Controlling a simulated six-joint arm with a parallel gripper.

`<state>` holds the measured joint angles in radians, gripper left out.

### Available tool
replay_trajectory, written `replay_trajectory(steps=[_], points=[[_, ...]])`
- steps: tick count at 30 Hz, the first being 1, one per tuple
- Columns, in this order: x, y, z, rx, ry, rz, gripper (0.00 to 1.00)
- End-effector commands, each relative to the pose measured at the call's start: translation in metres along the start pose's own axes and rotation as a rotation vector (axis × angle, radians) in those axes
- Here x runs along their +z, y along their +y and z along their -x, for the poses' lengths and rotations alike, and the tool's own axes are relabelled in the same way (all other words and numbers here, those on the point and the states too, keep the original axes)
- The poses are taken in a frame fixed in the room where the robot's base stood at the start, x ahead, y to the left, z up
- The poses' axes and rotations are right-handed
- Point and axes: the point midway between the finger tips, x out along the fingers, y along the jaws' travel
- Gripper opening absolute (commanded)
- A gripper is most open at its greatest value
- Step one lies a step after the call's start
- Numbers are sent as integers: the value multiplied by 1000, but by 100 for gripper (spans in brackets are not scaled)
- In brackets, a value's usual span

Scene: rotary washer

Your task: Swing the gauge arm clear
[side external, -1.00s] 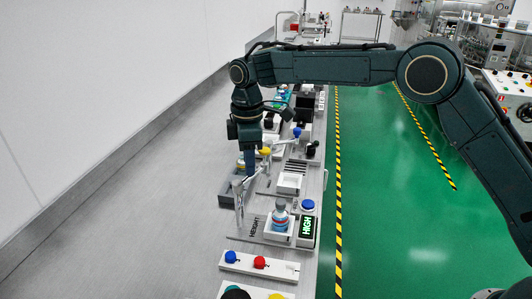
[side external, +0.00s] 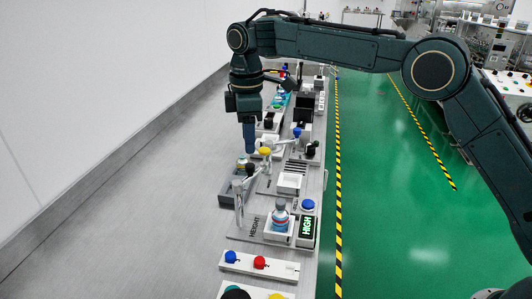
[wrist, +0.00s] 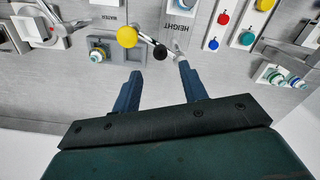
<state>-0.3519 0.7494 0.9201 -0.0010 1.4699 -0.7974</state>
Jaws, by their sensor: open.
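A bottle (side external: 280,218) stands in that station's white tray, beside a display (side external: 306,227) reading HIGH. The black knob (wrist: 160,52) shows just beyond the fingertips, and the post top (wrist: 179,52) is close to the right finger.
A panel with blue and red buttons (side external: 260,263) lies in front. The bench (side external: 150,210) on the left is bare.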

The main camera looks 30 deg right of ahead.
Motion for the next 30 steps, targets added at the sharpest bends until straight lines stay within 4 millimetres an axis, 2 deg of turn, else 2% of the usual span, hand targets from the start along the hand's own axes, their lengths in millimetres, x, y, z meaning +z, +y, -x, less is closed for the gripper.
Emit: replay_trajectory(steps=[4, 15, 24, 30], points=[[0, 0, 22, 2, 2, 0, 43], [-1, 1, 58, 1, 1, 0, 43], [0, 0, 72, 1, 1, 1, 43], [0, 0, 74, 0, 0, 1, 43]])
